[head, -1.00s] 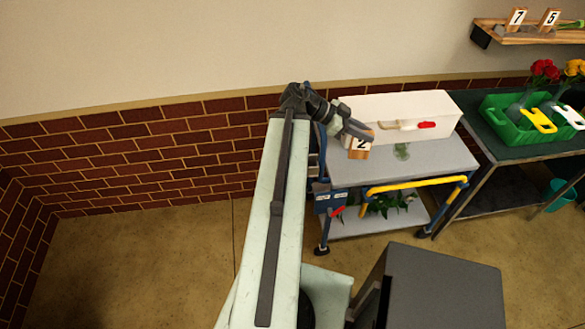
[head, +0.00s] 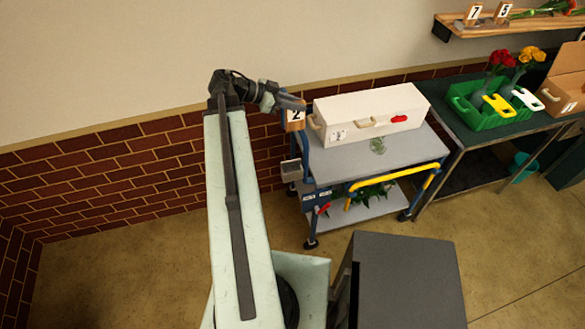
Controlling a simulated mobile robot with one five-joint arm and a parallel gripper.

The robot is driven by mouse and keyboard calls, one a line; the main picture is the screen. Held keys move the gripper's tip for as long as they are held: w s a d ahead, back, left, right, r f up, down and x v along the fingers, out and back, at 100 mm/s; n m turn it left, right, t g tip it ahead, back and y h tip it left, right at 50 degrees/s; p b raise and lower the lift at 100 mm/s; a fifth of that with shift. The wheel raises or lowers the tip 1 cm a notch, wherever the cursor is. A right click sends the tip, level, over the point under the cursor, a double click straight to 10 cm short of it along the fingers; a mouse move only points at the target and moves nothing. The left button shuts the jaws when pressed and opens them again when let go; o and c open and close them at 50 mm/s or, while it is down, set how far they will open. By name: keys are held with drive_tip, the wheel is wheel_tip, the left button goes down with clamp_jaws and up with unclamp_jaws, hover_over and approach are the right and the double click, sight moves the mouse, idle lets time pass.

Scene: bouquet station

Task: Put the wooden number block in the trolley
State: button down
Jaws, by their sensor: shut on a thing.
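The wooden number block (head: 294,118), with a black 2 on a white face, is held in my gripper (head: 292,104). My gripper is shut on it. The block is in the air near the left end of the trolley (head: 360,163), a grey two-shelf cart with blue posts and a yellow handle. In the picture the block lies just left of the white box on the trolley top. I cannot tell whether it is over the top shelf or outside its left edge.
Greenery (head: 375,194) lies on the lower shelf. A green crate (head: 472,108) stands on the right table. A wall shelf (head: 480,33) holds blocks 7 and 5.

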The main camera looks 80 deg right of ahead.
drive_tip(key=shift+w+d+r, duration=0.15)
drive_tip(key=shift+w+r, duration=0.3)
drive_tip(key=shift+w, duration=0.15)
drive_tip(key=shift+f, duration=0.15)
wheel_tip(320, 180, down, 28)
drive_tip(key=b, duration=2.8)
drive_tip(key=c, duration=1.8)
unclamp_jaws()
drive_tip(key=shift+f+b, duration=0.2)
drive_tip(key=shift+b, duration=0.15)
drive_tip(key=o, duration=0.5)
drive_tip(key=shift+c, duration=0.2)
